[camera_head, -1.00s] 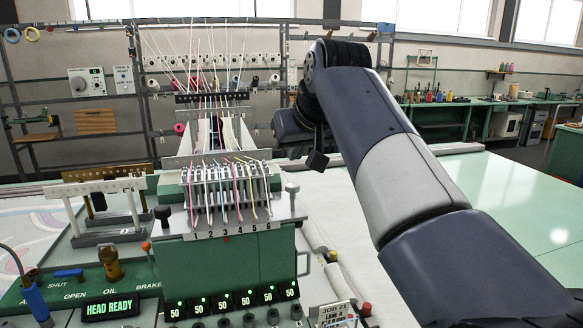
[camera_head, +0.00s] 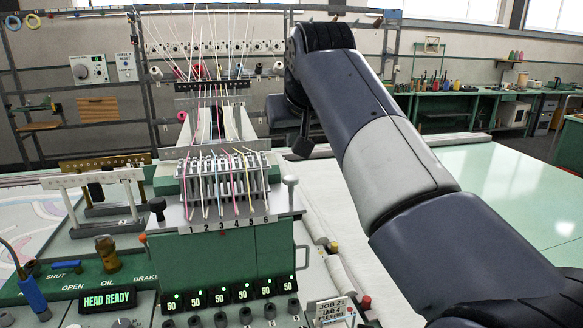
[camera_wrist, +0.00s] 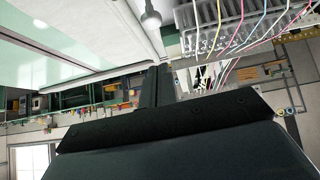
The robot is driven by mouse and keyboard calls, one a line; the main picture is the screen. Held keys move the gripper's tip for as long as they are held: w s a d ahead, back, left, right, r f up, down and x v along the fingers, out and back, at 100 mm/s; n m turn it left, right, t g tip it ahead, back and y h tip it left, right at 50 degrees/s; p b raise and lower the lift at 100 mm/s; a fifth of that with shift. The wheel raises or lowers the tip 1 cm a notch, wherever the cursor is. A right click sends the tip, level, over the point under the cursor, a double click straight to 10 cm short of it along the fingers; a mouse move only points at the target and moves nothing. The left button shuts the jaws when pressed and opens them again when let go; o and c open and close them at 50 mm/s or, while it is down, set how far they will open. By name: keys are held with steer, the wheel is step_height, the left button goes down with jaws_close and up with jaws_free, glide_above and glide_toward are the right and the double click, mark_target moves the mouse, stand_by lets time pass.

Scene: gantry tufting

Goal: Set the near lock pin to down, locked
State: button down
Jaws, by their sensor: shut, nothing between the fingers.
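Two knobbed pins stand on the tufting head (camera_head: 265,245). A pale grey-capped pin (camera_head: 290,183) stands upright on a stem at its right end. A black-knobbed pin (camera_head: 158,208) is at its left end. I cannot tell which is the near lock pin. The grey pin, raised on its stem in the head view, also appears at the top of the wrist view (camera_wrist: 151,18). My gripper (camera_wrist: 157,85) is shut and empty, apart from that pin.
Coloured yarns (camera_head: 225,185) run down to numbered lanes on the head. A control panel with HEAD READY display (camera_head: 108,301) is at front left. A white rack (camera_head: 100,190) stands left of the head. A pale green tabletop (camera_head: 500,180) lies clear at right.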

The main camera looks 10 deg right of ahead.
glide_above(291, 181)
step_height(291, 181, down, 4)
steer(key=shift+f, duration=0.2)
steer(key=shift+s+f, duration=0.1)
steer(key=shift+f, duration=1.6)
steer(key=shift+f+b, duration=0.7)
steer(key=shift+f, duration=0.65)
